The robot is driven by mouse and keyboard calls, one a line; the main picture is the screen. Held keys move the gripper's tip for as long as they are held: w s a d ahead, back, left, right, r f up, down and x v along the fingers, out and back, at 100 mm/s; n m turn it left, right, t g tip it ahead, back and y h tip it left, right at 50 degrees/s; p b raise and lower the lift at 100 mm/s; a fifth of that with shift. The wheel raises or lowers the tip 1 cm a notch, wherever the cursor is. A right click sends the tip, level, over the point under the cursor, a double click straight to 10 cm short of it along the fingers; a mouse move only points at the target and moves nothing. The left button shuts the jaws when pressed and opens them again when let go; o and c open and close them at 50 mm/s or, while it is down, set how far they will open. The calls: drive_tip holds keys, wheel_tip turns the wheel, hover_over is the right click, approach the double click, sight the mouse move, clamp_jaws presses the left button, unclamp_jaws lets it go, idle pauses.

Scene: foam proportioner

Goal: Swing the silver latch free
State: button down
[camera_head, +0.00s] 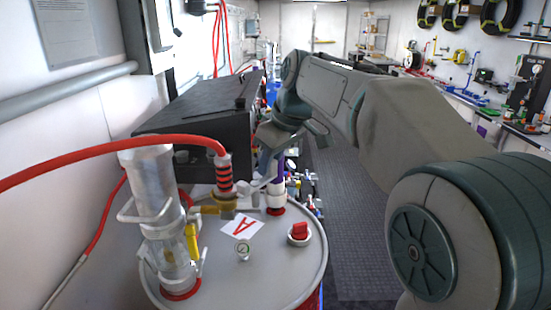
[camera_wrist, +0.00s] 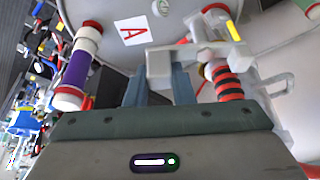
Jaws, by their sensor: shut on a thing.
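The silver latch (camera_wrist: 160,64) is a blocky grey metal piece with an arm reaching right toward a fitting beside the red-and-black ringed hose coupling in the wrist view. My gripper (camera_wrist: 159,76) has its two blue-grey fingers on either side of the latch's block end and is shut on it. In the head view my gripper (camera_head: 264,180) reaches down over the far side of the drum lid (camera_head: 275,285), just right of the hose coupling (camera_head: 224,175). There the latch is small and partly hidden by the fingers and the coupling.
A clear metal-capped cylinder (camera_head: 150,195) with a yellow handle (camera_head: 192,242) stands on the lid's left. A red hose (camera_head: 90,155) arches to the coupling. A red knob (camera_head: 299,231) and a white card marked A (camera_head: 241,226) are nearer. A black box (camera_head: 205,115) stands behind.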

drive_tip(key=shift+w+a+n+g+y+p, duration=0.2)
drive_tip(key=shift+a+n, duration=0.05)
drive_tip(key=shift+n, duration=0.4)
drive_tip(key=shift+w+a+n+g+y+p, duration=0.15)
drive_tip(key=shift+a+n+g+y, duration=0.1)
drive_tip(key=shift+n, duration=0.4)
drive_tip(key=c, duration=1.2)
unclamp_jaws()
drive_tip(key=shift+c, duration=0.2)
drive_tip(key=shift+r, duration=0.1)
drive_tip(key=v, duration=1.3)
drive_tip(key=shift+r, duration=0.4)
drive_tip(key=shift+s, duration=0.1)
